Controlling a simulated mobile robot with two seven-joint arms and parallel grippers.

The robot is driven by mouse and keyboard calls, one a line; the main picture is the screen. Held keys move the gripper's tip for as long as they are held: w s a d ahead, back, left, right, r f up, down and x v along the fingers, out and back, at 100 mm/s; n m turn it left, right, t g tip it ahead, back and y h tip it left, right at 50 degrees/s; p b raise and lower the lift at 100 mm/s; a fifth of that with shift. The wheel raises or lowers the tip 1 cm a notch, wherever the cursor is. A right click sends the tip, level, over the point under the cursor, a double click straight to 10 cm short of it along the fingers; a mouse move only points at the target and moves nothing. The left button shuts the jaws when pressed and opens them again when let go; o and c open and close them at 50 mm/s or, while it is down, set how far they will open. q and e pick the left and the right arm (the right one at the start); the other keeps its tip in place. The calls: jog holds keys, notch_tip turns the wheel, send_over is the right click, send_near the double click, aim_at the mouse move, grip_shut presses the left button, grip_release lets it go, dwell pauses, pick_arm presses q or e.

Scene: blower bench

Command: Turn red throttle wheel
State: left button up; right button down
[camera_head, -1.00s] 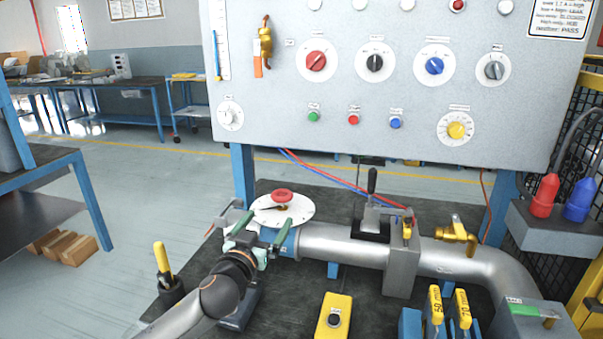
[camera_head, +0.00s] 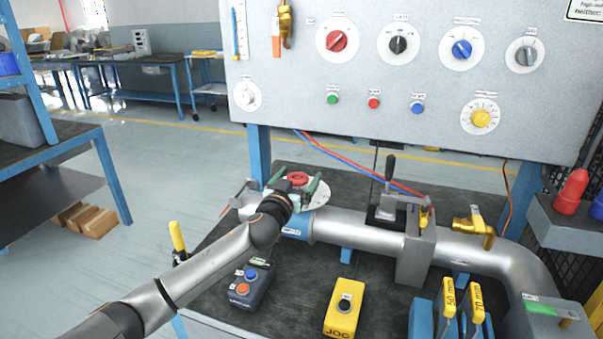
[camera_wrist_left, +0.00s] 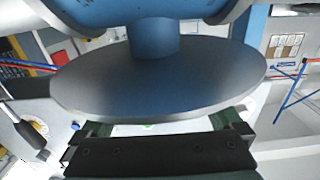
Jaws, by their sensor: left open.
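The red throttle wheel (camera_head: 298,176) sits above a round white dial plate (camera_head: 319,195) on the left end of the silver pipe. My left gripper (camera_head: 295,183) is open, with its green fingers on either side of the wheel in the head view. I cannot tell whether they touch it. The gripper hides the near part of the plate. In the left wrist view the open gripper (camera_wrist_left: 165,128) is at the rim of a broad grey disc (camera_wrist_left: 150,85) on a blue stem; the red wheel does not show there. My right gripper is out of view.
An orange-and-blue button box (camera_head: 246,286) and a yellow jog box (camera_head: 344,308) stand in front. The control panel (camera_head: 300,95) rises behind.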

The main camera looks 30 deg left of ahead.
pick_arm(q)
jog(key=shift+x, duration=1.05)
